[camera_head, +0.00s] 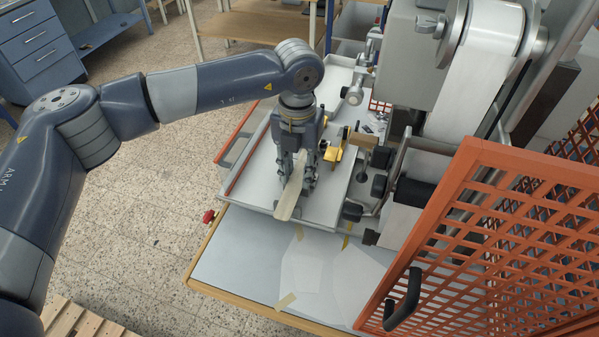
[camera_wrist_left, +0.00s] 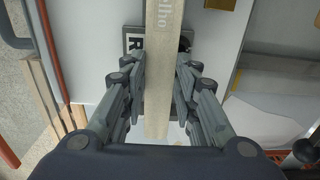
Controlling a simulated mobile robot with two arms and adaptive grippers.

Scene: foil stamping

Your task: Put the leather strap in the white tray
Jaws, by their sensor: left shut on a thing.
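The leather strap (camera_head: 291,195) is a pale beige strip. My left gripper (camera_head: 297,178) is shut on it, and one end sticks out toward the front. The white tray (camera_head: 327,205) is a long, shallow, grey-rimmed tray beside the machine. The gripper and strap are over its front part. I cannot tell whether the strap touches the tray floor. My right gripper is not in view.
A stamping machine with a white roll (camera_head: 482,60) stands right of the tray. An orange mesh guard (camera_head: 480,245) with a black handle (camera_head: 403,300) fills the lower right. Paper sheets (camera_head: 302,262) lie on the front table. Yellow and black machine parts (camera_head: 338,150) are close beside the gripper.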

